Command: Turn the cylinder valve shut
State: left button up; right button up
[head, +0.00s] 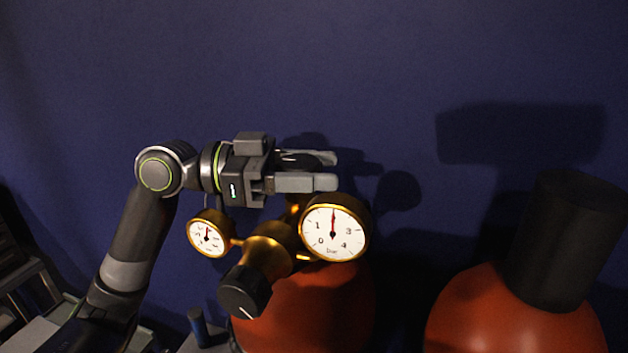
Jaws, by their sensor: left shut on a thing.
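A red-orange gas cylinder (315,310) stands at the lower middle, with a brass regulator (268,246) on top. The brass of the cylinder valve (292,208) shows just below my left gripper (328,170). My left gripper reaches in from the left above the regulator, its fingers level and shut on the valve's top. The fingers hide most of that part. My right gripper is not in view.
A second red-orange cylinder (500,325) with a tall black cap (565,240) stands at the right, apart from the first. A plain dark blue wall (400,60) is behind. A small blue cylindrical thing (197,325) is at the lower left. The space above the gripper is clear.

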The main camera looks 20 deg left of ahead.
pick_arm(q)
jog(key=m+g+b, duration=0.1)
jog(key=g+b, duration=0.1)
jog(key=m+g+b, duration=0.1)
jog(key=g, duration=0.1)
jog(key=shift+s+f+m+h, duration=0.15)
jog(key=shift+f+m+h, duration=0.1)
jog(key=shift+m+h, duration=0.05)
jog(key=m+g+b, duration=0.1)
jog(key=g, duration=0.2)
jog(key=shift+s+m+b, duration=0.15)
jog(key=shift+m+b, duration=0.25)
jog(key=m+g, duration=0.1)
jog(key=g, duration=0.1)
jog(key=m+g+y+b, duration=0.1)
jog(key=shift+s+r+m+g, duration=0.2)
jog(key=shift+m+g, duration=0.1)
jog(key=shift+g, duration=0.1)
jog(key=shift+s+a+m+g+y+b, duration=0.15)
jog(key=shift+m+g+y+b, duration=0.15)
jog(key=shift+m+g+y, duration=0.65)
jog(key=shift+s+m+g+y+b, duration=0.1)
jog(key=shift+m+g+y+b, duration=0.2)
jog(key=shift+m+g, duration=0.65)
jog(key=shift+g, duration=0.4)
jog(key=o, duration=1)
jog(key=shift+c, duration=0.2)
jog(key=shift+r, duration=0.1)
